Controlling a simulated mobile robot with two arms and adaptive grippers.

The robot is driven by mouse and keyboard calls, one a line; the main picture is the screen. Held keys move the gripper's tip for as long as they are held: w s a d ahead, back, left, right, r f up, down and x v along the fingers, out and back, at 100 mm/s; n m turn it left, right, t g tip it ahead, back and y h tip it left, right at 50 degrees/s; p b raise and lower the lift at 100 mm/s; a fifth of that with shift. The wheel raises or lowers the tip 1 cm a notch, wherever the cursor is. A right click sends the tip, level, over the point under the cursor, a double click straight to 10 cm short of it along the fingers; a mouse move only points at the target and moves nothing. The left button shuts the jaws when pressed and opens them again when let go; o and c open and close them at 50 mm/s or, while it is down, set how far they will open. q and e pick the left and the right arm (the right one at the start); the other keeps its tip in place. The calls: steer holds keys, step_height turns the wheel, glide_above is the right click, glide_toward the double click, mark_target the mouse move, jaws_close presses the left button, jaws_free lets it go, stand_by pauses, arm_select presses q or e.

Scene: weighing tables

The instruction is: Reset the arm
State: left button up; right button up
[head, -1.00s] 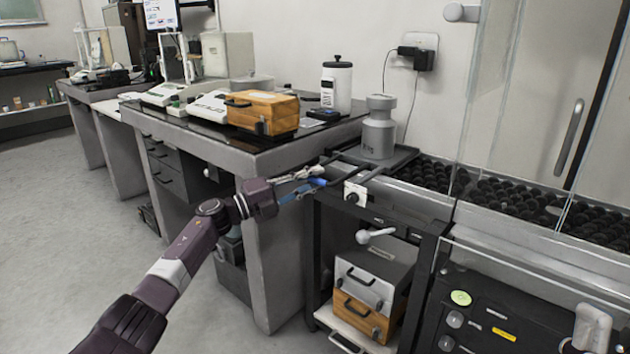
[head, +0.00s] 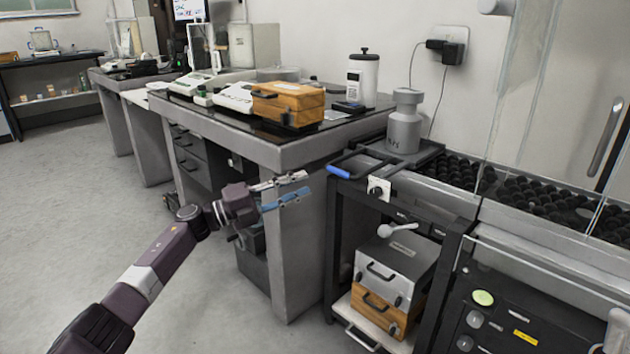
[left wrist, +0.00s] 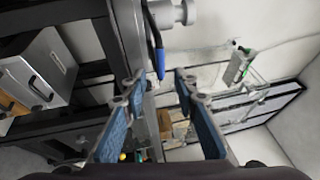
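My left arm comes in from the lower left of the head view. Its gripper (head: 306,187) is open, with a gap between its two fingers, and is empty. It is in front of the stone weighing table's leg, left of the dark cart. The cart's handle with a blue grip (head: 339,172) is apart from the fingertips. In the left wrist view, the two blue-padded fingers (left wrist: 158,80) stand apart with nothing between them, and the blue grip (left wrist: 159,60) shows beyond them. My right gripper is not in view.
The dark cart (head: 340,230) carries a grey cylindrical weight (head: 404,130) on top and weight boxes (head: 397,262) below. The weighing table (head: 290,150) holds a wooden box (head: 288,102) and a white bottle (head: 362,78). Open floor (head: 70,200) lies to the left.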

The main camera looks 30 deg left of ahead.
arm_select(q)
steer(key=shift+s+a, duration=0.35)
steer(key=shift+s, duration=0.05)
steer(key=shift+d+f, duration=0.1)
